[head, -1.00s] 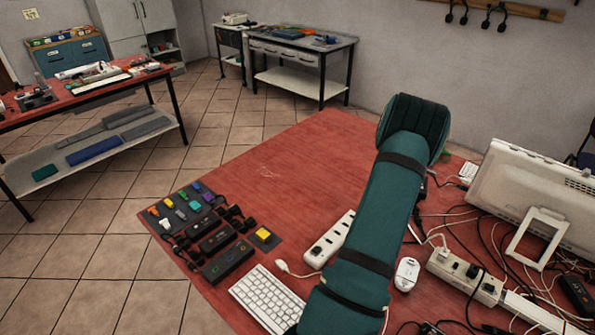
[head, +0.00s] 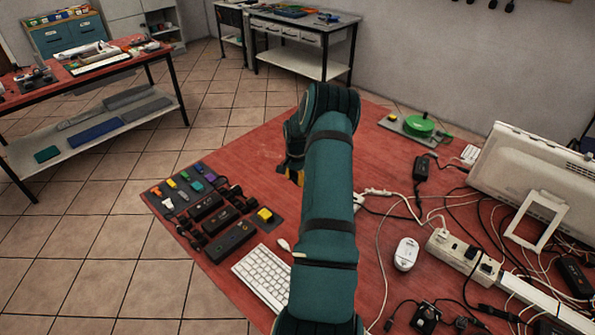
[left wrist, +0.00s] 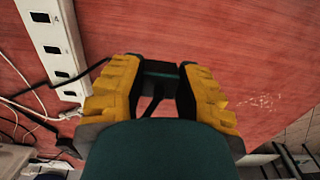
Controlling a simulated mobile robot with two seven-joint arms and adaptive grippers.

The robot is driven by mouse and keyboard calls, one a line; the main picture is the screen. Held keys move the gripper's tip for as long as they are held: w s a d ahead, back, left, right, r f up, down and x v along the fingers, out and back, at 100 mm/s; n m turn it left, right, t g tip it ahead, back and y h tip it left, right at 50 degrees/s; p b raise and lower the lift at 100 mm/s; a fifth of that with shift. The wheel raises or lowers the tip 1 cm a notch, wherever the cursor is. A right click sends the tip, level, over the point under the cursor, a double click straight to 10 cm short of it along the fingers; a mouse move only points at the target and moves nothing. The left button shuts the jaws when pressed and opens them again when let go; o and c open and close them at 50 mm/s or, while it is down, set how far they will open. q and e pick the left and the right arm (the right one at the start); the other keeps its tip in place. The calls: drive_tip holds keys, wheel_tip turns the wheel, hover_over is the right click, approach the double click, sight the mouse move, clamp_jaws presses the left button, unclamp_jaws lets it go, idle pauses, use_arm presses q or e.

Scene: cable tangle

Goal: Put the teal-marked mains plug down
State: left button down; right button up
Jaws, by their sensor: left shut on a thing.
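My left gripper (left wrist: 160,84) is shut on a black plug (left wrist: 158,70) that shows a thin teal line between the yellow fingers. A black lead hangs off the plug's near side. I cannot tell whether the plug touches the red table. In the head view my left gripper (head: 296,176) is mostly hidden behind my forearm, with only a little yellow showing over the table's (head: 255,160) open left-middle part. The plug is hidden there. My right gripper is in neither view.
In the left wrist view a white power strip (left wrist: 56,45) lies left of the gripper, with a black cable across it. In the head view a keyboard (head: 263,277), black adapters (head: 229,241), a mouse (head: 406,254) and tangled cables lie around. The table's far-left part is bare.

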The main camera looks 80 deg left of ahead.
use_arm(q)
wheel_tip(320, 180, down, 8)
drive_tip(key=shift+f, duration=0.25)
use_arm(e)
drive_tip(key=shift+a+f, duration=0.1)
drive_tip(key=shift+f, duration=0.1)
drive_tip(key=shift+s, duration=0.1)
use_arm(q)
drive_tip(key=shift+b, duration=0.3)
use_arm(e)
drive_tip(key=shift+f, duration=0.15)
use_arm(q)
drive_tip(key=c, duration=0.7)
unclamp_jaws()
drive_tip(key=shift+f, duration=0.1)
drive_tip(key=shift+c, duration=0.2)
drive_tip(key=shift+w+r, duration=0.1)
drive_tip(key=shift+r, duration=0.2)
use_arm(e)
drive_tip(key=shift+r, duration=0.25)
use_arm(q)
wheel_tip(320, 180, up, 12)
drive_tip(key=shift+f+p, duration=0.15)
drive_tip(key=shift+p, duration=0.3)
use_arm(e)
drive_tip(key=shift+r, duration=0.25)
